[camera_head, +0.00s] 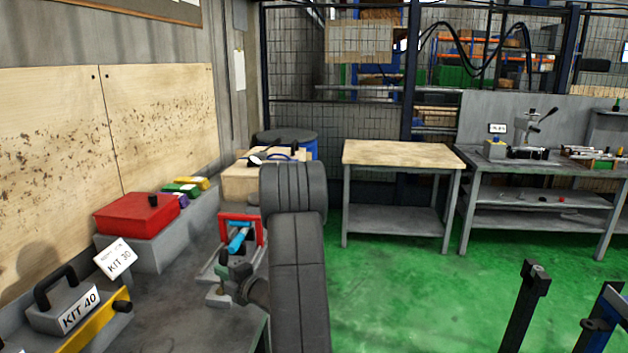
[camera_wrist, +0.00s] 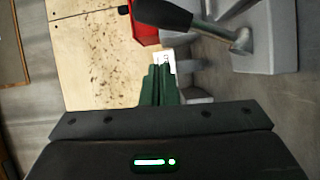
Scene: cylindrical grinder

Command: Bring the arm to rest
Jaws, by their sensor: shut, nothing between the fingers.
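My gripper (camera_wrist: 160,84) shows in the wrist view as two green fingers pressed together, with nothing between them. In the head view my dark grey arm links stand upright over the right end of the left-hand bench, and I cannot clearly make out my gripper behind them. In the wrist view a black-handled metal lever (camera_wrist: 163,12) is close beyond the fingertips, towards the top. I cannot tell the exact gap between them. A white label (camera_wrist: 165,62) shows just beside the fingertips.
The left bench (camera_head: 172,310) carries a red box (camera_head: 137,216), a KIT 40 block (camera_head: 72,305), a KIT 30 sign (camera_head: 117,258) and a red-framed fixture (camera_head: 242,230) close to my arm. A wood-topped table (camera_head: 403,154) stands beyond. The green floor (camera_head: 390,290) is mostly clear.

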